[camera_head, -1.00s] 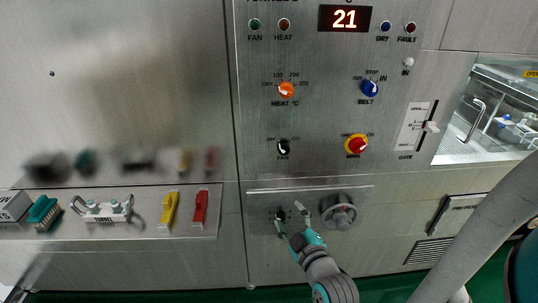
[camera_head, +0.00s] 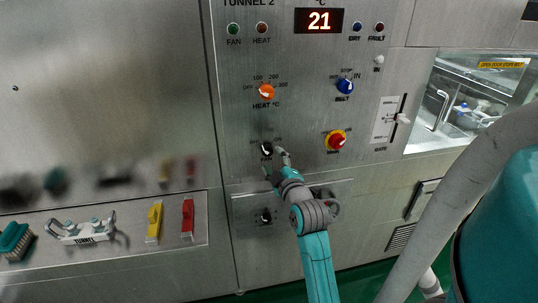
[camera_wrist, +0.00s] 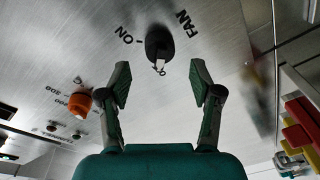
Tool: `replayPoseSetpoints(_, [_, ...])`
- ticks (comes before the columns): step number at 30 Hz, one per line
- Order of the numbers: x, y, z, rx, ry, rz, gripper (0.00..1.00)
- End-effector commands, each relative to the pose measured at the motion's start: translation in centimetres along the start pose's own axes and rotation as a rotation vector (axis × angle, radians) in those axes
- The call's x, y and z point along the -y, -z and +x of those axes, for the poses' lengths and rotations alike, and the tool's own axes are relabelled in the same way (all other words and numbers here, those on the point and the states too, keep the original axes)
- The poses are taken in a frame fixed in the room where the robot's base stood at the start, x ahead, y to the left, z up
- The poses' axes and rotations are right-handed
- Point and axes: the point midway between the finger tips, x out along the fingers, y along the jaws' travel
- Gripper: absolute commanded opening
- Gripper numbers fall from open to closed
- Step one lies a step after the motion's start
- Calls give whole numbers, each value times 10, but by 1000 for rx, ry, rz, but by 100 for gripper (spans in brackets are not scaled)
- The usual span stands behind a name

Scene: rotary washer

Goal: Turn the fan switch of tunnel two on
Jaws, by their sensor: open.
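The black fan switch (camera_head: 267,149) is a small rotary knob low on the steel panel headed TUNNEL 2. It also shows in the wrist view (camera_wrist: 158,43), with ON and FAN printed beside it. My gripper (camera_head: 278,158) is at the switch in the head view and partly covers its labels. In the wrist view my gripper (camera_wrist: 159,76) is open and empty, its two fingers on either side of the switch's line and apart from it. I cannot tell the knob's exact setting.
The orange heat knob (camera_head: 266,92), blue belt knob (camera_head: 344,86) and red-and-yellow knob (camera_head: 336,140) are nearby. The gate lever (camera_head: 403,119) is to the right.

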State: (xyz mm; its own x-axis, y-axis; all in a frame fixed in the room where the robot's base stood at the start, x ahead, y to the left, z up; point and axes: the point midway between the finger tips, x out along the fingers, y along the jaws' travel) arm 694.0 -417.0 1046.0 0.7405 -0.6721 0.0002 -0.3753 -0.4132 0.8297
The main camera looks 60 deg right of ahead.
Motion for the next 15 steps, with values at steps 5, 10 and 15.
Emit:
replayPoseSetpoints(5, [0, 0, 26, -1, 0, 1, 64])
replayPoseSetpoints(10, [0, 0, 40, 0, 0, 1, 64])
replayPoseSetpoints(15, [0, 0, 43, 0, -1, 1, 64])
